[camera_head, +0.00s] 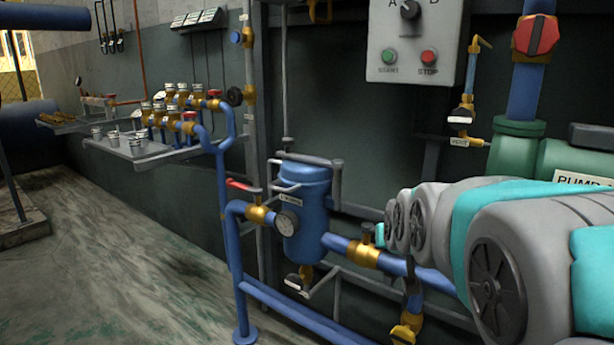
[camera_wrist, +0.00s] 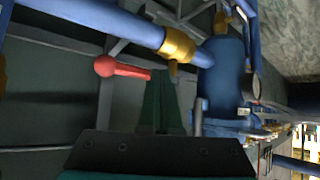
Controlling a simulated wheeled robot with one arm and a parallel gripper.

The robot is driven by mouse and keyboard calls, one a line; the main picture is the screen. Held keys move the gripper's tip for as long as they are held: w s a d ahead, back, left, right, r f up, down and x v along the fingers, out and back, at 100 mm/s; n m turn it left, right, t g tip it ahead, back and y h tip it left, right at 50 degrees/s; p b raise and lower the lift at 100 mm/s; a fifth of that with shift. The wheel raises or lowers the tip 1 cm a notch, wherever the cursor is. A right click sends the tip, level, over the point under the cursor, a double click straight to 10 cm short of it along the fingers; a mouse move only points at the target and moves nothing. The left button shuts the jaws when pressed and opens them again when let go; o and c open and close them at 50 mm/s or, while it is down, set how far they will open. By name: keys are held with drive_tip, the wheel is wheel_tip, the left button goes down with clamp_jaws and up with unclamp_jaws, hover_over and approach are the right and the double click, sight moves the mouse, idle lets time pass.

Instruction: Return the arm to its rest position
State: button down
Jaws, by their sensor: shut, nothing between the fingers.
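My gripper (camera_wrist: 160,74) shows at the lower middle of the wrist view, its dark green fingers shut together and empty. A red handle with a round end (camera_wrist: 106,67) is just left of the fingertips; whether they touch cannot be told. My grey and teal arm (camera_head: 430,225) reaches in from the right in the head view, folded in front of the pump. My gripper itself is not seen there.
A blue canister (camera_head: 304,205) with a gauge (camera_head: 287,223) and blue pipes stands left of my arm. A control box (camera_head: 415,45) hangs above. A green pump (camera_head: 560,160) is behind my arm. A tray (camera_head: 150,160) with valves is further left.

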drive_tip(key=s+f+g, duration=0.4)
drive_tip(key=s+f, duration=0.1)
drive_tip(key=s, duration=0.7)
drive_tip(key=s+a+f+g, duration=0.1)
drive_tip(key=s+f+g, duration=0.3)
drive_tip(key=s, duration=0.8)
drive_tip(key=s+f+g, duration=0.4)
drive_tip(key=s+f, duration=0.2)
drive_tip(key=s, duration=0.6)
drive_tip(key=shift+s+a+f+n+y, duration=0.2)
drive_tip(key=shift+s+n+y, duration=0.05)
drive_tip(key=shift+n+y, duration=0.15)
